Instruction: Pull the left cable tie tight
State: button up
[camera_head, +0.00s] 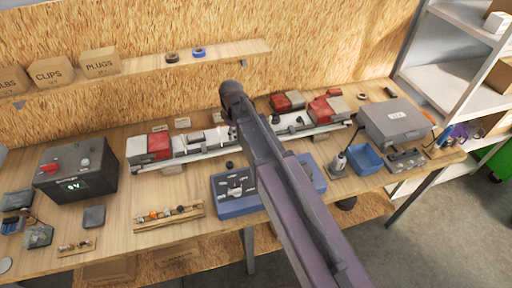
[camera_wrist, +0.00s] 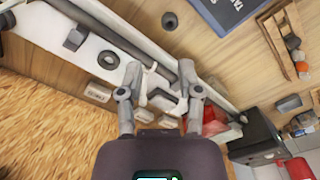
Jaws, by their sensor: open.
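The trailer frame's white rail (camera_wrist: 42,28) runs diagonally through the wrist view, with a dark cable (camera_wrist: 110,35) along it. My gripper (camera_wrist: 160,70) is open, its two fingers apart above the rail and cable. Small pale pieces show between and beside the fingers; I cannot tell which is the left cable tie. In the head view the frame's white rail (camera_head: 195,152) lies on the bench with a red and white lamp (camera_head: 150,147) at its left end. My arm crosses the rail's middle and hides part of it. I cannot tell whether the fingers touch anything.
A black power box (camera_head: 75,168) stands at the left of the bench, and a grey case (camera_head: 394,122) at the right. A blue tray (camera_head: 237,192) and a wooden strip with small parts (camera_head: 168,215) lie in front of the rail. A shelf (camera_head: 140,70) with cardboard boxes runs behind.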

jog(key=s+d+f+m+b, duration=0.2)
jog(key=s+d+f+m, duration=0.1)
jog(key=d, duration=0.4)
jog(key=shift+s+d+m+b, duration=0.3)
jog(key=shift+s+m, duration=0.1)
jog(key=shift+s, duration=0.2)
jog(key=s+d+f+m+b, duration=0.1)
jog(key=s+d+m, duration=0.1)
jog(key=s+d, duration=0.1)
jog(key=s+d+f+m+b, duration=0.2)
jog(key=s+d, duration=0.1)
jog(key=d, duration=0.1)
jog(key=s+d+f+m+b, duration=0.2)
jog(key=s+d, duration=0.1)
jog(key=shift+s+d+f+m, duration=0.1)
jog(key=shift+s+d+m, duration=0.1)
jog(key=shift+m, duration=0.1)
jog(key=shift+s+d+m, duration=0.2)
jog(key=shift+d+m, duration=0.1)
jog(key=shift+c, duration=0.3)
dwell(1.4)
